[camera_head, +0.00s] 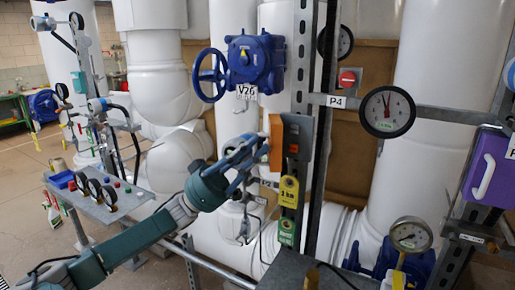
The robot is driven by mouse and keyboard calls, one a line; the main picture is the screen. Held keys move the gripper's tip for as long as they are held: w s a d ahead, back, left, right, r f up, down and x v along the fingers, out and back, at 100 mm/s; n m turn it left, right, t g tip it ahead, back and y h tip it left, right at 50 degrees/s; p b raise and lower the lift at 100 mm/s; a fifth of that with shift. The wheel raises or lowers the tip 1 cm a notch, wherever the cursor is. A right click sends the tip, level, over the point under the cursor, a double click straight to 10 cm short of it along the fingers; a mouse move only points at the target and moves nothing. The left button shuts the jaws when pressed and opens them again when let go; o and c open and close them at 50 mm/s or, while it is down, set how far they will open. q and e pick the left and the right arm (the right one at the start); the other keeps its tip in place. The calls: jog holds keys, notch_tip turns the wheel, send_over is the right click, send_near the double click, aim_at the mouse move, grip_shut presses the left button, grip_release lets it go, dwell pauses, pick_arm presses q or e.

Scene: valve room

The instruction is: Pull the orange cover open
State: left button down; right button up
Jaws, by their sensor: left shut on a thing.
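The orange cover (276,143) is on a grey box (297,140) fixed to the upright metal frame, near the middle of the view. It stands out from the left side of the box, with its broad side seen at a steep angle. My left gripper (261,148) comes in from the lower left and is shut on the orange cover at its left side. The fingertips are small and partly hidden at the contact. My right gripper is out of view.
A blue valve (256,63) with a handwheel sits just above my left gripper. A yellow tag (288,191) hangs below the box. A round gauge (387,111) is to the right, and a sloped panel (105,197) with gauges stands left. White pipes lie close behind.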

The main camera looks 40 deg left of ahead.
pick_arm(q)
jog(key=shift+a+r+t+y, duration=0.3)
jog(key=shift+a+t, duration=0.2)
jog(key=shift+a, duration=0.15)
jog(key=c, duration=2)
grip_release()
jog(key=shift+s+a+f, duration=0.1)
jog(key=shift+s+a, duration=0.1)
jog(key=shift+a, duration=0.1)
jog(key=shift+w+d, duration=0.1)
jog(key=shift+d, duration=0.05)
